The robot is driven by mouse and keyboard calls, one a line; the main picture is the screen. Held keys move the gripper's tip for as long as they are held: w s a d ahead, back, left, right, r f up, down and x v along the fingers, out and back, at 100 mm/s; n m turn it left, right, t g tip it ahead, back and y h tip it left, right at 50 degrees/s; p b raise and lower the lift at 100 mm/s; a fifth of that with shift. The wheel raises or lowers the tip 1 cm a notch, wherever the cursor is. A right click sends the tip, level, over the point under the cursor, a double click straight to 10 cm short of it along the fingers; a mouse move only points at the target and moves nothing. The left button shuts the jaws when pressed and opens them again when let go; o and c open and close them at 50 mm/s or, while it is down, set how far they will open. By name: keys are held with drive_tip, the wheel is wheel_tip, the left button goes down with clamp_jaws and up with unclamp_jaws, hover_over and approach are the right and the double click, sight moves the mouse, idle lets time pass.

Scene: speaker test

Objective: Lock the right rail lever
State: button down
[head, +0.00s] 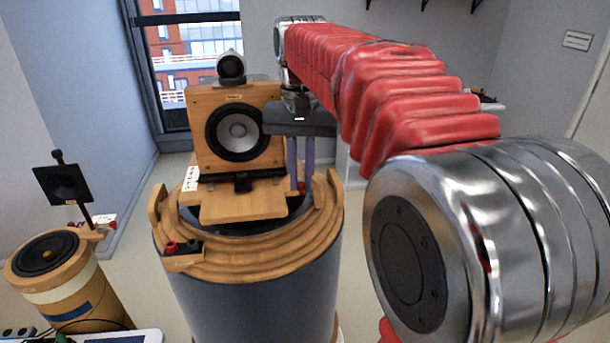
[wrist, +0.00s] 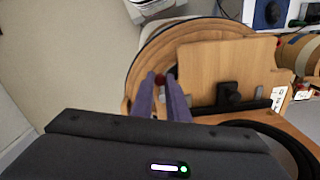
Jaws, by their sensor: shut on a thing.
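A wooden speaker (head: 240,130) with a dark-rimmed, pale-coned driver stands on a wooden board (head: 243,203) on top of a round drum-like stand. My gripper (head: 300,188) reaches down at the board's right side, its two purple fingers close together. In the wrist view, a small red knob shows between the fingertips of my gripper (wrist: 160,76). It appears to be the right rail lever (wrist: 159,79), and the fingers are shut on it. The rest of the lever is hidden by the fingers, so its angle cannot be told. A black clamp-like part (head: 242,182) sits at the board's middle.
The round stand (head: 245,262) has a raised wooden rim and red and black terminals (head: 182,246) at its front left. A smaller cylindrical speaker (head: 60,270) stands at the left. My red-sleeved arm crosses the right side. Floor is clear behind the stand.

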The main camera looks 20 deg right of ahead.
sight(300, 184)
drive_tip(key=shift+a+m, duration=0.15)
drive_tip(key=shift+m, duration=0.15)
drive_tip(key=c, duration=1.7)
unclamp_jaws()
drive_tip(key=shift+r, duration=6.85)
drive_tip(key=s+a+f+n+t, duration=0.2)
drive_tip(key=s+f, duration=0.4)
drive_tip(key=f, duration=0.2)
drive_tip(key=s+a+f+n+t, duration=0.1)
drive_tip(key=s+a+f+n, duration=0.1)
drive_tip(key=s+f, duration=0.4)
drive_tip(key=s+a+f+n+t, duration=0.2)
drive_tip(key=s+f, duration=0.4)
drive_tip(key=f, duration=0.5)
drive_tip(key=shift+s+a+f+n+t, duration=0.1)
drive_tip(key=shift+a+f+n+t, duration=0.25)
drive_tip(key=shift+a, duration=0.2)
